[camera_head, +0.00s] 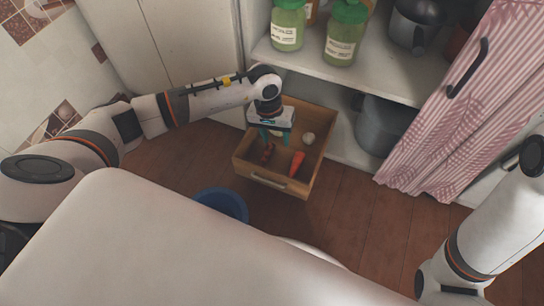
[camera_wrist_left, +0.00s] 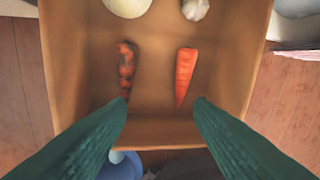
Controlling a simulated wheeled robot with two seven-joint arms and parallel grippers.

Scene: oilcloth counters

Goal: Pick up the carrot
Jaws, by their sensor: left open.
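An orange carrot (camera_head: 296,164) lies in an open wooden drawer (camera_head: 318,160); it also shows in the left wrist view (camera_wrist_left: 185,75). To its left lies a second carrot with dark blotches (camera_head: 266,154), also in the left wrist view (camera_wrist_left: 125,70). My left gripper (camera_head: 274,137) is over the drawer, pointing down, with its teal fingers spread and nothing between them. In the left wrist view (camera_wrist_left: 160,105) both carrots are beyond the fingertips, between the lines of the two fingers. My right arm is at the lower right; its gripper is out of view.
A garlic bulb (camera_head: 309,138) and a pale round vegetable (camera_wrist_left: 127,7) lie in the drawer's back part. A blue bucket (camera_head: 222,203) stands on the floor before it. Shelves with green jars (camera_head: 345,35) and a dark pot (camera_head: 382,125) are behind; a pink curtain (camera_head: 455,105) hangs right.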

